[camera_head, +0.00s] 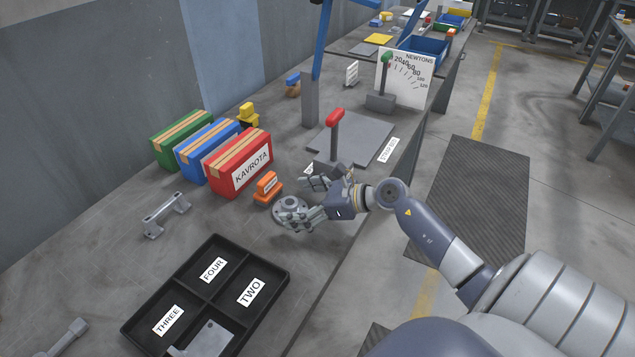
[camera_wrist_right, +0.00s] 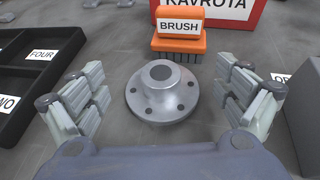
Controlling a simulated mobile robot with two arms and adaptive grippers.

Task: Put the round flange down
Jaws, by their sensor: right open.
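The round flange (camera_head: 291,209) is a grey metal disc with a raised hub and several bolt holes. It rests flat on the grey table, also seen in the right wrist view (camera_wrist_right: 162,92). My right gripper (camera_head: 310,199) is open, with its fingers apart on either side of the flange. In the right wrist view the fingers (camera_wrist_right: 162,100) show clear gaps to the flange on both sides. My left gripper is in neither view.
An orange brush (camera_head: 267,188) stands just behind the flange, before a red KAVROTA box (camera_head: 240,165). A black compartment tray (camera_head: 272,277) is at the near left. A press with a red-handled lever (camera_head: 335,135) stands behind my gripper. A metal bracket (camera_head: 167,213) lies left.

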